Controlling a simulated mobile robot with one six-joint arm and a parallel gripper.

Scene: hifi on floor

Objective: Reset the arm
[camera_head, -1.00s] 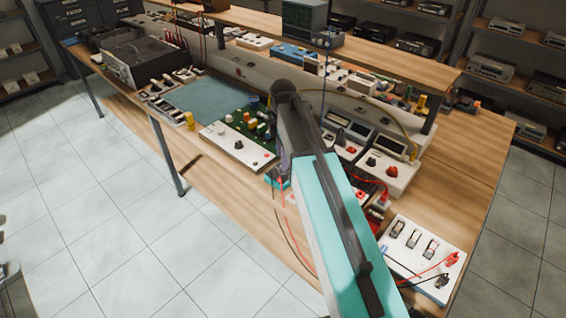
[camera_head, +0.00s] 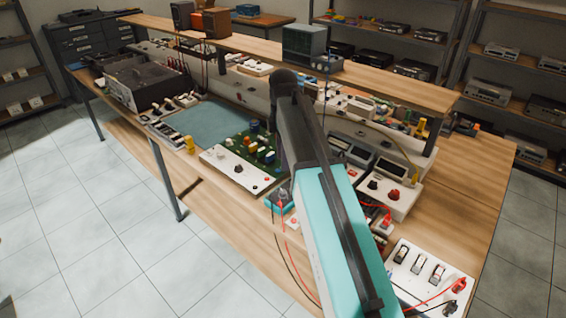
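My arm, a teal and dark grey link, rises from the bottom centre of the head view and points away over the workbench (camera_head: 470,225). Its dark far end is near the middle of the picture, in front of the bench's back panel. My gripper cannot be made out; the far part of the arm is hidden behind the near link. Whether it holds anything does not show.
On the bench are a green circuit board (camera_head: 255,152), a blue-grey mat (camera_head: 210,122), a white switch panel (camera_head: 428,272), meters (camera_head: 365,158) and loose red and black leads close around my arm. Storage shelves stand behind. Tiled floor (camera_head: 110,220) is clear at left.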

